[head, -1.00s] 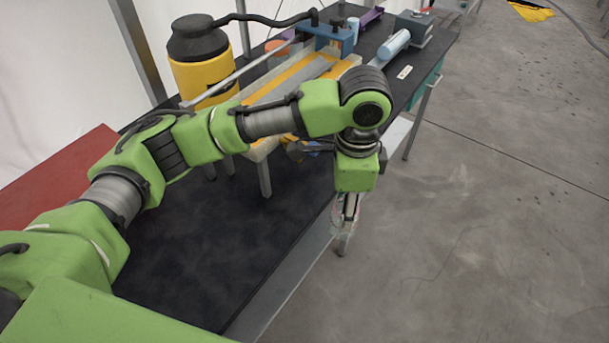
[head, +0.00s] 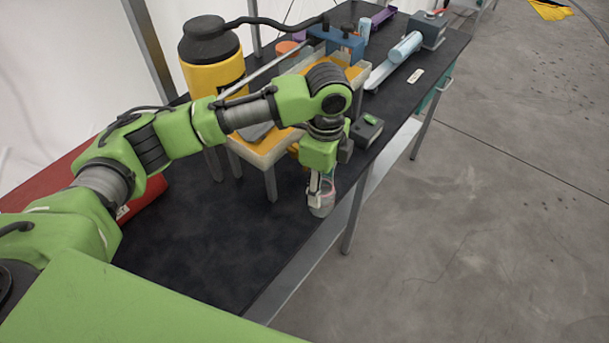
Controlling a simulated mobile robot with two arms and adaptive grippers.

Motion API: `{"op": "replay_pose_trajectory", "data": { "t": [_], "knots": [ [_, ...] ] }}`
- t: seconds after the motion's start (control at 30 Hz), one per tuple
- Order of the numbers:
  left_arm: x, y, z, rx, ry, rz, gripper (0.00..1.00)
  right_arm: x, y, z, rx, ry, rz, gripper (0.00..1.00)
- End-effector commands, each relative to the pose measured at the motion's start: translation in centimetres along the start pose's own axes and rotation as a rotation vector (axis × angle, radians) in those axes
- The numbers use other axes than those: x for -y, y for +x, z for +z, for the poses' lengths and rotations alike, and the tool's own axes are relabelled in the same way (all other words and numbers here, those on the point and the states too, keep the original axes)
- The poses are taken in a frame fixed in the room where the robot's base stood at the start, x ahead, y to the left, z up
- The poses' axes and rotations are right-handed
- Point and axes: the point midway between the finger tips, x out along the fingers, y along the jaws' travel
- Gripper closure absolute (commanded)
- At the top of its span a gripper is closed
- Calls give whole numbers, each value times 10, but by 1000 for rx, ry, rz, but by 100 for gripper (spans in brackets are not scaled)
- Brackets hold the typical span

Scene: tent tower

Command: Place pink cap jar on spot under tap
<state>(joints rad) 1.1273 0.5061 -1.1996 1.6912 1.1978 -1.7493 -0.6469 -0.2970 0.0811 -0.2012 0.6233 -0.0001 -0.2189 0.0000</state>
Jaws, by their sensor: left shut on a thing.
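My left gripper (head: 319,187) points down near the table's front edge and is shut on a small clear jar (head: 321,207). A bit of pink shows at the jar's top, mostly hidden by the fingers. The jar appears held over the black tabletop, close to its right edge; I cannot tell whether it touches the table. A blue tap-like fixture (head: 336,40) sits at the far end of a raised trough (head: 264,160) on legs. A spot under a tap cannot be made out. My right gripper is not in view.
A yellow container with a black lid (head: 212,75) stands behind the trough. A small grey box (head: 368,130) sits on the table right of my wrist. A light-blue cylinder (head: 404,46) lies farther back. The black tabletop (head: 215,235) is clear in front.

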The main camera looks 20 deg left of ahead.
Motion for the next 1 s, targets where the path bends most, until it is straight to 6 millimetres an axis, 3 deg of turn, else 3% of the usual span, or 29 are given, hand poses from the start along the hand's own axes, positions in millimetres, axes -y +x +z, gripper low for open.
{"op": "replay_pose_trajectory", "data": {
  "t": [0.3,0.47,0.83,0.87,0.9,1.0],
  "knots": [
    [8,-2,48,2,-5,2,81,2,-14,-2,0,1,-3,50],
    [8,14,46,0,1,1,81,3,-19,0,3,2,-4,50],
    [8,18,46,0,0,2,81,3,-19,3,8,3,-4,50],
    [8,18,46,0,0,1,52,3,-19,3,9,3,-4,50],
    [8,18,46,0,0,1,43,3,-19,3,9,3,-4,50],
    [8,18,46,1,0,1,43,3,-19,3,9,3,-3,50]
  ]
}}
